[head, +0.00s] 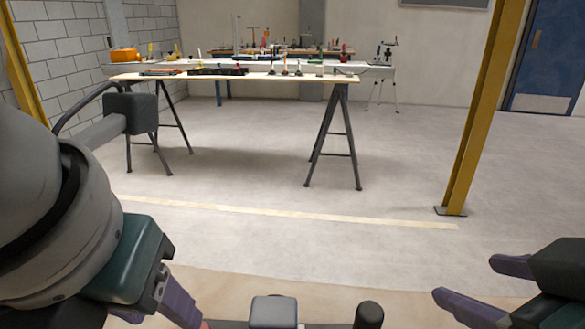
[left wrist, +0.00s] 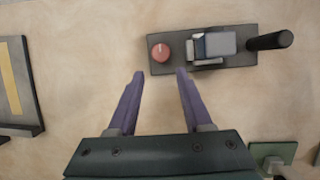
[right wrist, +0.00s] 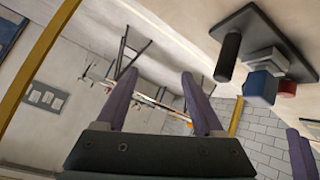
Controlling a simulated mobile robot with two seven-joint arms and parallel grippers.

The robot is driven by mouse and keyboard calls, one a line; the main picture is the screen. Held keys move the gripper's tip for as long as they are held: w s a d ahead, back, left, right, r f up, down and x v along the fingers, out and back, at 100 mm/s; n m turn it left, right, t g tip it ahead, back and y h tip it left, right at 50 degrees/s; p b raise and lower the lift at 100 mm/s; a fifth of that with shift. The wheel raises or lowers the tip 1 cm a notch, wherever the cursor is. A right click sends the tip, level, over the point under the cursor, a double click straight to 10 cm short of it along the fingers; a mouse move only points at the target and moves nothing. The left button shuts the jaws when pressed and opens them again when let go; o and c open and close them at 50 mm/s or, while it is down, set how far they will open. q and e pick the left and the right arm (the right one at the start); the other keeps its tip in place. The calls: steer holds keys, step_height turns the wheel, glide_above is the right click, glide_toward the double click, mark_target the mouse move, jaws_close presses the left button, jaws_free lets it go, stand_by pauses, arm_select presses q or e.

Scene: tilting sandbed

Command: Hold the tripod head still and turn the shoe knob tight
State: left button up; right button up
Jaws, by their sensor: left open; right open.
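The tripod head shows in the left wrist view as a dark base plate (left wrist: 200,68) with a grey block (left wrist: 221,43), a black handle (left wrist: 268,41) on the right and a red shoe knob (left wrist: 160,52) on the left. In the head view only the grey block (head: 273,312) and black handle (head: 368,315) show clearly at the bottom edge. My left gripper (left wrist: 160,74) is open and empty; the knob lies just beyond the gap between its fingertips. My right gripper (right wrist: 159,74) is open and empty, apart from the handle (right wrist: 228,58).
The tripod head is on a pale wooden surface (left wrist: 80,60). A grey-framed piece with a yellow strip (left wrist: 12,80) lies at its left; a green block (left wrist: 272,152) lies at lower right. A trestle table (head: 250,77) with tools and a yellow post (head: 480,120) stand farther off.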

steer(key=w+a+r+n+t+y, duration=0.2)
steer(key=w+a+r+n+t, duration=0.15)
steer(key=r, duration=0.45)
steer(key=w+a+r+n+t+y, duration=0.2)
steer(key=w+r+n+t, duration=0.2)
steer(key=r, duration=0.4)
steer(key=w+a+r+n+t+y, duration=0.2)
steer(key=w+a+r+n+t, duration=0.15)
steer(key=r, duration=0.35)
steer(key=s+a+r+n+g+y, duration=0.4)
steer(key=a+n+g+y, duration=0.35)
steer(key=n, duration=0.55)
steer(key=s+a+r+n+g+y, duration=0.3)
steer(key=a+n+g+y, duration=0.5)
steer(key=n, duration=0.5)
steer(key=n+g+h, duration=0.6)
steer(key=n+h, duration=0.3)
steer(key=h, duration=1.2)
glide_toward(371, 310)
steer(key=shift+t, duration=0.25)
steer(key=f, duration=0.5)
steer(key=shift+s+d+f, duration=0.1)
steer(key=shift+s+f, duration=0.1)
steer(key=shift+f, duration=0.15)
steer(key=shift+n, duration=0.3)
step_height(371, 310, down, 10)
steer(key=shift+r, duration=0.1)
